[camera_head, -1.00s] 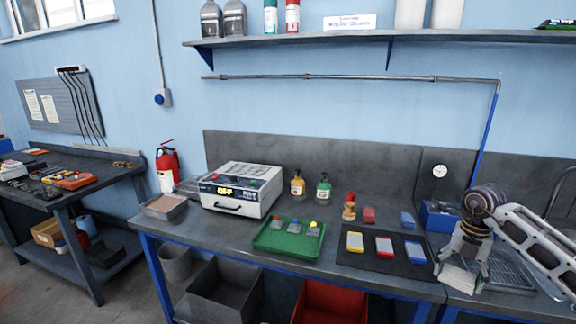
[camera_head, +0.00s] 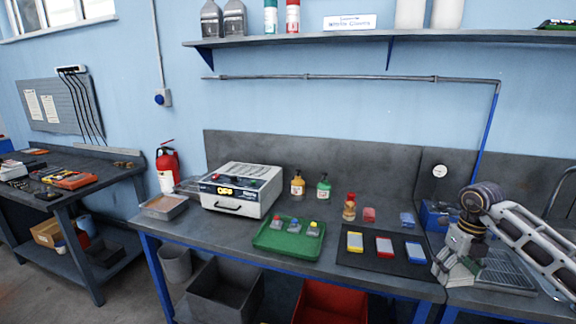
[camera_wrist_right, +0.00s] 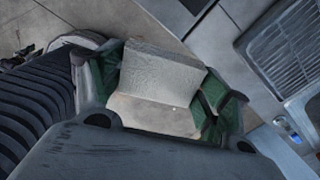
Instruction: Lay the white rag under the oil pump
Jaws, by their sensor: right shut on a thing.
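My right gripper (camera_head: 455,266) is at the right of the bench, by the front edge and right of the dark mat. In the right wrist view its green-padded fingers (camera_wrist_right: 165,100) are shut on the white rag (camera_wrist_right: 158,72), which looks pale grey and folded. In the head view the rag (camera_head: 456,277) is a small pale patch at the fingertips. Two pump bottles stand at the back of the bench: an amber one (camera_head: 298,187), which looks like the oil pump, and a green one (camera_head: 324,188). No cloth shows under either. My left gripper is not in view.
The power unit (camera_head: 240,190) stands left of the bottles. In front are a green tray (camera_head: 262,246) and a dark mat (camera_head: 350,260) with coloured blocks. A wire rack (camera_head: 508,270) lies right of my gripper.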

